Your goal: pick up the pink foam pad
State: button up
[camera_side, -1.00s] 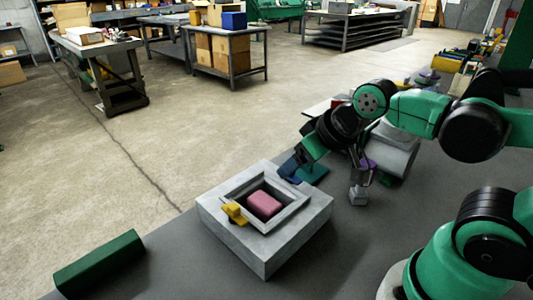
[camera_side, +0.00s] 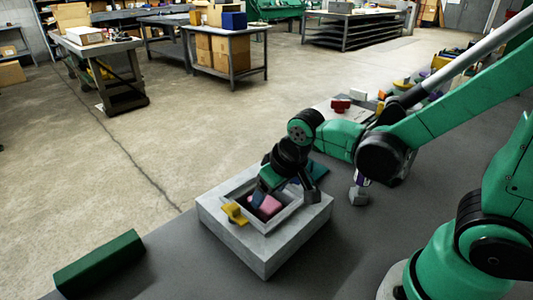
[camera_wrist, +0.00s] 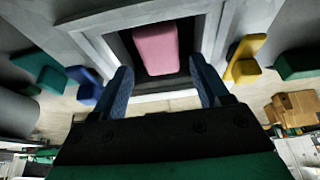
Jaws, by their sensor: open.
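The pink foam pad (camera_side: 271,206) lies in the square recess of a grey block (camera_side: 232,240). In the wrist view the pad (camera_wrist: 156,48) shows as a pink rounded block on the dark recess floor, with the light recess wall (camera_wrist: 95,48) around it. My gripper (camera_wrist: 160,66) is open, with one blue finger on each side of the pad's near end in that view. A gap shows between each finger and the pad. In the side view my gripper (camera_side: 260,196) is low over the recess and hides part of the pad.
A yellow angled piece (camera_side: 234,214) sits at the recess rim, close to my gripper; it also shows in the wrist view (camera_wrist: 244,60). A teal piece (camera_side: 316,172) lies behind the block. A long green block (camera_side: 98,262) lies at the bench's left edge. The bench front is clear.

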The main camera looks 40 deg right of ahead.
aim_at(265, 201)
jog(key=shift+x, duration=1.5)
jog(key=c, duration=1)
jog(key=shift+r, duration=0.2)
